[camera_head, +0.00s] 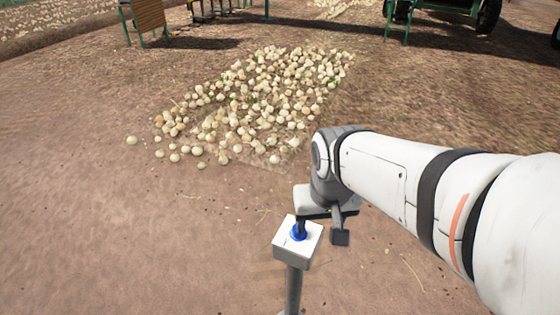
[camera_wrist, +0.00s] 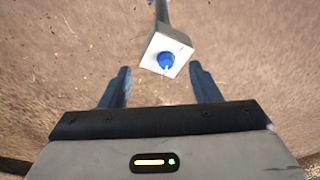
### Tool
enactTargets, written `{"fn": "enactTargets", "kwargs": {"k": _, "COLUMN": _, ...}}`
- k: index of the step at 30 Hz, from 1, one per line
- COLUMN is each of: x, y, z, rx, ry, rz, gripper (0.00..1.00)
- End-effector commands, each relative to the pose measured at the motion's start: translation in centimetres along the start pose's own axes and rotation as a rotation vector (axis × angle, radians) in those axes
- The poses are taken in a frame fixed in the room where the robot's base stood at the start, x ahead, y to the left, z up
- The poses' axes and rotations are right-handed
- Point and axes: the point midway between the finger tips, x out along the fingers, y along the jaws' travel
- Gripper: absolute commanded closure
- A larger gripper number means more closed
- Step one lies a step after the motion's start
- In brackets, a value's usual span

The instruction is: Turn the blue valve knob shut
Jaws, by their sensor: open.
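The blue valve knob (camera_head: 298,233) sits on top of a white box (camera_head: 284,246) on a grey post (camera_head: 293,288) in the head view. In the wrist view the knob (camera_wrist: 166,60) shows on the white box face (camera_wrist: 180,50), ahead of my fingers and between their lines, a little right of the middle. My gripper (camera_wrist: 162,78) is open, with one finger on each side and nothing held. In the head view my gripper (camera_head: 320,230) is close above and right of the box, and one finger overlaps the knob's upper edge. Contact cannot be told.
A broad pile of onions (camera_head: 255,95) lies on the dirt beyond the post. A green-framed machine (camera_head: 145,18) stands at the back left, and a wheeled green vehicle (camera_head: 440,10) at the back right. The ground left of the post is bare.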

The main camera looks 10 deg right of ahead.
Motion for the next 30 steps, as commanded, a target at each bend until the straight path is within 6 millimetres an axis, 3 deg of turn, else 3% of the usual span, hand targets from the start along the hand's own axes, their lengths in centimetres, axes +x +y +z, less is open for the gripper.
{"fn": "enactTargets", "kwargs": {"k": 9, "x": 7.7, "y": -0.8, "z": -7.2, "rx": 0.159, "ry": -0.123, "rz": 0.014, "gripper": 0.43}}
{"fn": "enactTargets", "kwargs": {"k": 15, "x": 12.4, "y": -0.9, "z": -10.0, "rx": 0.243, "ry": -0.175, "rz": 0.027, "gripper": 0.43}}
{"fn": "enactTargets", "kwargs": {"k": 21, "x": 14.7, "y": -1.0, "z": -10.9, "rx": 0.277, "ry": -0.193, "rz": 0.033, "gripper": 0.43}}
{"fn": "enactTargets", "kwargs": {"k": 30, "x": 18.9, "y": -1.0, "z": -10.0, "rx": 0.278, "ry": -0.198, "rz": 0.035, "gripper": 0.43}}
